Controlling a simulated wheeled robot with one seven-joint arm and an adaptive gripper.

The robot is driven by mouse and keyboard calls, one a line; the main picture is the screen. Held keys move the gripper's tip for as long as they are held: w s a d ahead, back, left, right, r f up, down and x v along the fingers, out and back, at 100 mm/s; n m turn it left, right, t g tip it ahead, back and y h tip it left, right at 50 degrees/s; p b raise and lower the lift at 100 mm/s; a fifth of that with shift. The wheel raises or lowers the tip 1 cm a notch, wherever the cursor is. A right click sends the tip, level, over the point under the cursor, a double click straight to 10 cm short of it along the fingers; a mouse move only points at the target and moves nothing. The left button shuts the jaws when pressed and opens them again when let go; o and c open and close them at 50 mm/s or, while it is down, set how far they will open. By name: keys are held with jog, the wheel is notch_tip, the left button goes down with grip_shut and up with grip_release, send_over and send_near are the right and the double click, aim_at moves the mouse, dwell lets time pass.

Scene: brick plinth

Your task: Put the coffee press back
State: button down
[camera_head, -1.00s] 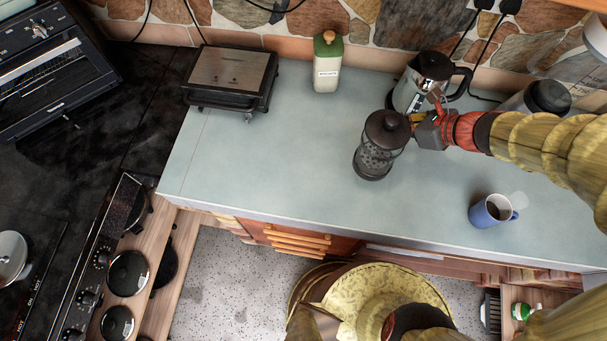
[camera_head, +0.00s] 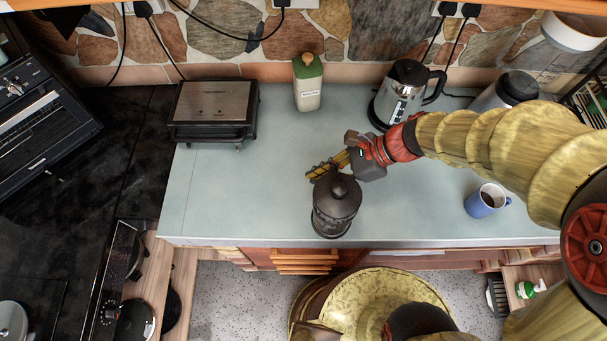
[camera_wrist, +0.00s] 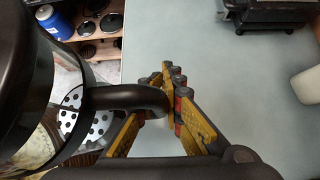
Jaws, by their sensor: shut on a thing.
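The coffee press (camera_head: 336,208) is a dark glass jug with a black lid and knob, near the front edge of the counter (camera_head: 260,190) in the head view. It looks roughly upright. In the wrist view the press (camera_wrist: 35,90) fills the left side, with its dark handle (camera_wrist: 125,97) reaching between the fingers. My gripper (camera_head: 322,170) is just behind the press, and its yellow fingers are closed around the handle; the fingers also show in the wrist view (camera_wrist: 165,97). I cannot tell whether the press base touches the counter.
A sandwich grill (camera_head: 213,105) stands at the back left, a green-topped bottle (camera_head: 308,85) at the back middle. A kettle (camera_head: 405,95) and a dark-lidded jar (camera_head: 510,90) stand at the back right. A blue mug (camera_head: 485,202) sits right. The counter's left middle is clear.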

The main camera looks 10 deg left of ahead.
jog(key=w+a+f, duration=0.2)
jog(key=w, duration=0.1)
jog(key=w+a+f+b, duration=0.1)
jog(key=w+a+f, duration=0.1)
jog(key=f, duration=0.1)
jog(key=w+a+f+b, duration=0.1)
jog(key=w+a+f, duration=0.1)
jog(key=w+f, duration=0.1)
jog(key=shift+w+a, duration=0.25)
jog(key=shift+w, duration=0.1)
jog(key=shift+w+a+f+b, duration=0.2)
jog(key=shift+f+b, duration=0.15)
jog(key=shift+w+f+b, duration=0.1)
jog(key=shift+f+b, duration=0.4)
jog(key=shift+f, duration=1.15)
jog(key=c, duration=1.9)
grip_release()
jog(key=shift+f, duration=0.1)
